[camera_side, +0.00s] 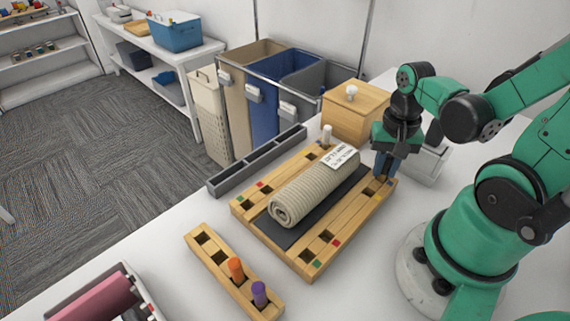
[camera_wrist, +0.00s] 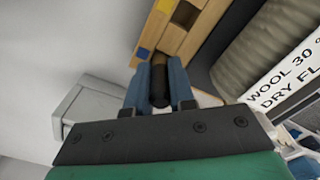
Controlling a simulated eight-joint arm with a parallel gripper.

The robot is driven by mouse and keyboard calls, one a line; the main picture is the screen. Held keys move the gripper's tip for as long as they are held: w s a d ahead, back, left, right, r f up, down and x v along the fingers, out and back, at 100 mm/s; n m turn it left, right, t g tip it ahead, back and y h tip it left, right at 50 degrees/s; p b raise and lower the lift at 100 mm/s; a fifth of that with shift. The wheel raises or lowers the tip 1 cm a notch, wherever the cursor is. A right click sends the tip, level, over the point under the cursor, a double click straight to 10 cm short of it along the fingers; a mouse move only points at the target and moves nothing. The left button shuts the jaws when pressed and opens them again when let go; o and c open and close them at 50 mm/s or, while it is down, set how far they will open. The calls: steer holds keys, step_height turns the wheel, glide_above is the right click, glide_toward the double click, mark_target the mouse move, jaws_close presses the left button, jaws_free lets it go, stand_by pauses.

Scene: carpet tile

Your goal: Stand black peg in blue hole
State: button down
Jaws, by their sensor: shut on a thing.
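The black peg (camera_wrist: 158,92) is between the two blue fingers of my gripper (camera_wrist: 159,72), which is shut on it. In the side view my gripper (camera_side: 384,170) points down at the far right corner of the wooden board (camera_side: 287,258), and its fingers hide the peg there. The blue mark (camera_wrist: 144,53) is on the board's corner, just left of the peg's far end. A dark hole lies beside that mark, largely behind the peg. I cannot tell whether the peg's end is inside the hole or above it.
A rolled beige wool cloth (camera_side: 314,188) with a label lies on a dark strip mid-board. A white peg (camera_side: 326,134) stands at the back. A wooden rack (camera_side: 212,254) holds orange (camera_side: 237,269) and purple (camera_side: 260,294) pegs. A grey tray (camera_side: 258,160) and wooden box (camera_side: 355,112) are nearby.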

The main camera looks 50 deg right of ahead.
mark_target(389, 156)
steer(key=shift+f, duration=0.25)
steer(key=c, duration=0.7)
jaws_free()
steer(key=shift+c, duration=0.2)
steer(key=shift+r, duration=0.1)
step_height(389, 156, up, 12)
steer(key=shift+f, duration=0.1)
steer(key=w+a+n+t, duration=0.1)
steer(key=w+n, duration=0.1)
steer(key=w+a+f+n+t, duration=0.1)
steer(key=n, duration=0.1)
steer(key=w+a+n+t, duration=0.1)
steer(key=w+a, duration=0.1)
steer(key=shift+w+f+n+t+h, duration=0.25)
steer(key=shift+w+n+t+h, duration=0.1)
steer(key=shift+n+t+h, duration=0.05)
steer(key=w+a+n+t, duration=0.2)
steer(key=a+n, duration=0.1)
steer(key=w+a+n+t, duration=0.1)
steer(key=shift+w+a+n+y, duration=0.3)
steer(key=shift+n+y, duration=0.1)
